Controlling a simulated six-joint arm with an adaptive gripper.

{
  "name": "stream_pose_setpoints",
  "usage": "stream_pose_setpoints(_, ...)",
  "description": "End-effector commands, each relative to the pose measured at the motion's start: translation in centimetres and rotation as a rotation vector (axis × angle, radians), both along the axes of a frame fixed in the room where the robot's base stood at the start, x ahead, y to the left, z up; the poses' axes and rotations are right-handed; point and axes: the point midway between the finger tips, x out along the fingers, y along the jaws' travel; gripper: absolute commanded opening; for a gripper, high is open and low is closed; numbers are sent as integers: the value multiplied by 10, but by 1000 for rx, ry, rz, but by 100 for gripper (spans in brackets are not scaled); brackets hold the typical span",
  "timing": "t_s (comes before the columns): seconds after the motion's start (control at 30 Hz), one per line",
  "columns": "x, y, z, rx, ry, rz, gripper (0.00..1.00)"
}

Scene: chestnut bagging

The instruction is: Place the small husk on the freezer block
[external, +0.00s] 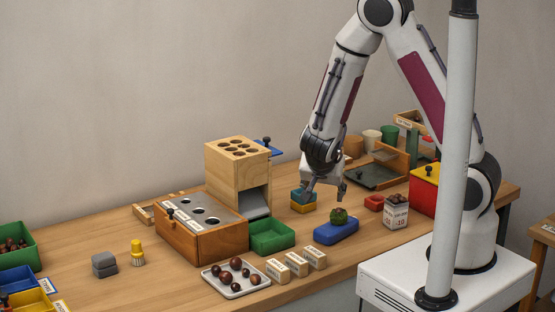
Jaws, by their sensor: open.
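A small green husk (339,215) sits on top of a blue block (336,232), which looks like the freezer block, near the middle of the table. My gripper (326,196) points down with its fingers apart and empty. It hovers just above and slightly left of the husk in the picture, and I see no contact between them. The underside of the husk, where it meets the block, is too small to make out well.
A green tray (272,237), wooden labelled blocks (296,264) and a white tray (236,289) of chestnuts lie left and in front. A stacked blue-and-yellow piece (302,206) stands behind. A small red dish (374,203) and a white box (396,213) of chestnuts stand to the right.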

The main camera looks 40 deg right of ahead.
Motion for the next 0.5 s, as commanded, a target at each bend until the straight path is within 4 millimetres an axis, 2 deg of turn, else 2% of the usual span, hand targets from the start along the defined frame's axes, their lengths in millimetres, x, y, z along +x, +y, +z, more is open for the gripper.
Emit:
stream_pose_setpoints(0.3, 31, 41, 57, 204, -90, 198, 48)
stream_pose_setpoints(0.5, 33, 64, 98, 299, -125, 344, 48)
